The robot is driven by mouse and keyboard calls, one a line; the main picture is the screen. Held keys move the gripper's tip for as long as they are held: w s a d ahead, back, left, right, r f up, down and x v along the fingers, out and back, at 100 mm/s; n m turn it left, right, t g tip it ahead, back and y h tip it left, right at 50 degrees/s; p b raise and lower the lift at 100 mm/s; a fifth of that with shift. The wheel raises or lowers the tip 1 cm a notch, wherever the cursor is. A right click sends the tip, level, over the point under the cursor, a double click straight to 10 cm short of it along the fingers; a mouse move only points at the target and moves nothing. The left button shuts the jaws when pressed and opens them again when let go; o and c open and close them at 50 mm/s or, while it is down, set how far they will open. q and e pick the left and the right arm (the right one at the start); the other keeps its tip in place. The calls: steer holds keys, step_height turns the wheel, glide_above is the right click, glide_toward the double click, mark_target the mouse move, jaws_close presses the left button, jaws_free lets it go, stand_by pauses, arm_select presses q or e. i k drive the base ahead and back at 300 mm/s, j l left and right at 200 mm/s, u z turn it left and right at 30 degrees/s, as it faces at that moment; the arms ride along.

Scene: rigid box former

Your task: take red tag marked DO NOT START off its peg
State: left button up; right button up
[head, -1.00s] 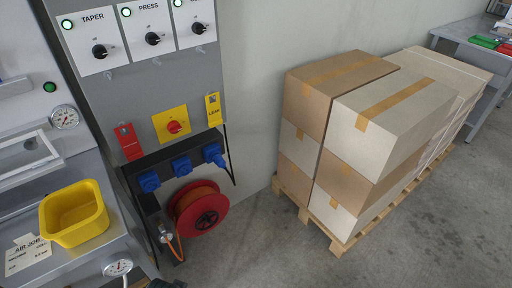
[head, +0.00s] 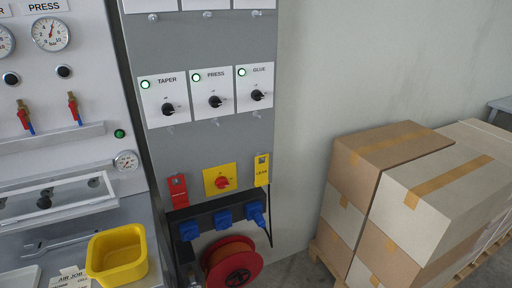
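A red tag (head: 177,191) hangs on the lower left of the grey electrical panel, left of a red rotary switch (head: 222,182) on a yellow plate. Its lettering is too small to read here. A yellow tag (head: 261,170) hangs to the right of the switch. Neither of my grippers shows in the head view.
Blue sockets (head: 223,217) sit on a dark strip below the tags, with a red cable reel (head: 233,264) under them. A yellow bin (head: 117,254) stands on the bench at left. Stacked cartons (head: 392,150) on a pallet stand at right, with bare wall between.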

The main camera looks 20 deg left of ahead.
mark_target(178, 193)
steer(key=u, duration=1.35)
